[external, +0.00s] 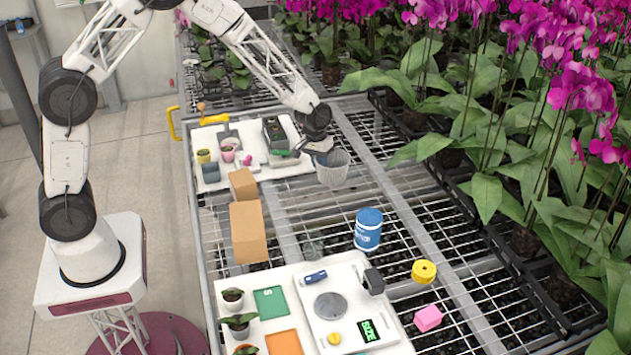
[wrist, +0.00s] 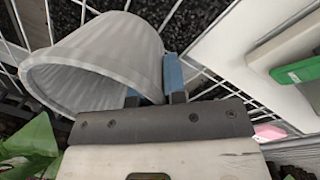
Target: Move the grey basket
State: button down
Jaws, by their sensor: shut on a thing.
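The grey basket (external: 333,170) is a ribbed, light grey tapered cup at the far part of the wire-mesh bench. In the wrist view the basket (wrist: 98,60) lies across the picture with its open mouth toward the lower left. My gripper (external: 322,158) is at the basket's rim in the external view. In the wrist view the blue fingers of my gripper (wrist: 152,88) are shut on the basket's wall, one finger partly hidden behind it. I cannot tell whether the basket touches the mesh.
A white board (external: 290,150) with small pots and a dark green device (external: 275,133) lies left of the basket. Cardboard boxes (external: 248,232), a blue tub (external: 368,229) and a yellow spool (external: 424,271) stand nearer. Orchids in black trays (external: 545,275) line the right. Mesh between is partly clear.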

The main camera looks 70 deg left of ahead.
jog(key=shift+s+d+f, duration=0.1)
jog(key=shift+d, duration=8.05)
jog(key=c, duration=1.1)
grip_release()
jog(key=shift+r, duration=0.2)
notch_tip(320, 180, up, 8)
jog(key=shift+s+a+f, duration=0.25)
jog(key=shift+s+a, duration=0.05)
jog(key=shift+a, duration=0.15)
